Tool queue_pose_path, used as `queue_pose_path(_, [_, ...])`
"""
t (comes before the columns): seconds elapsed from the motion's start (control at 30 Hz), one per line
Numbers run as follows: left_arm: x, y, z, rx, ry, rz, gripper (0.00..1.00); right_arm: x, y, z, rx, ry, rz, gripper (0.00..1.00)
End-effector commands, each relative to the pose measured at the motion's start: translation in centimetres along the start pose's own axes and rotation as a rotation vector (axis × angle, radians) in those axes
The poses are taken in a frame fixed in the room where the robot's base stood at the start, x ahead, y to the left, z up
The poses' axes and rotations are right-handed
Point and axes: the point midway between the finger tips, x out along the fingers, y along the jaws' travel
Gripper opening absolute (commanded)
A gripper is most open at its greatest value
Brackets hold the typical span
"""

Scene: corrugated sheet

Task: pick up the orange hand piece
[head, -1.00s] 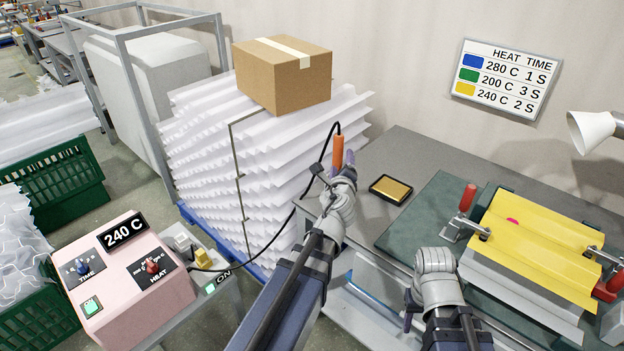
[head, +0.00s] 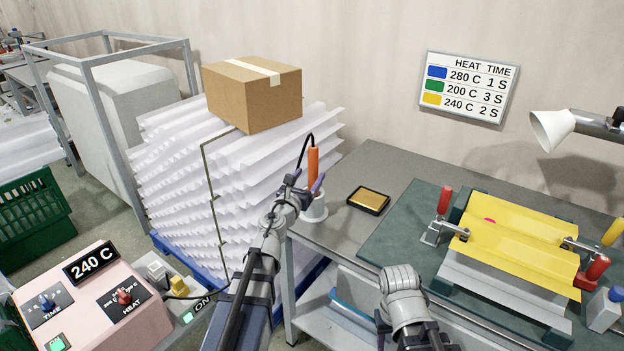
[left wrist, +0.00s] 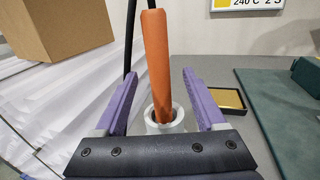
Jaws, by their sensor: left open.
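The orange hand piece (head: 313,163) stands upright in a round white holder (head: 315,208) at the table's left edge, with a black cable from its top. My left gripper (head: 306,182) is open at it. In the left wrist view the hand piece (left wrist: 157,62) rises between the purple fingers (left wrist: 158,98), with a gap on each side and its foot in the holder (left wrist: 165,121). It leans slightly in that view. My right arm is low at the front of the table; its fingers (head: 381,328) are mostly hidden.
A black-rimmed yellow pad (head: 368,199) lies right of the holder. A yellow corrugated sheet (head: 515,240) is clamped on the green mat (head: 400,222). Stacked white sheets (head: 180,165) carry a cardboard box (head: 252,95) at left. The pink control box (head: 85,305) reads 240 C.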

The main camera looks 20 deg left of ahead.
Motion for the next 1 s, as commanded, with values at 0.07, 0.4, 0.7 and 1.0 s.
queue_pose_path(0.07, [0.9,0.0,0.0,-0.001,0.0,0.0,0.72,0.0,0.0,0.0,0.0,0.0,0.0,0.5])
queue_pose_path(0.4, [2.7,0.0,0.0,-0.004,0.0,0.0,0.72,0.0,0.0,0.0,0.0,0.0,0.0,0.5])
queue_pose_path(0.7, [6.8,0.2,-0.1,-0.005,-0.001,0.001,0.72,0.1,0.0,0.0,0.0,0.0,0.0,0.5])
queue_pose_path(1.0, [7.5,0.2,-0.1,-0.005,0.0,0.002,0.72,0.1,0.0,0.0,0.0,0.0,0.0,0.5])
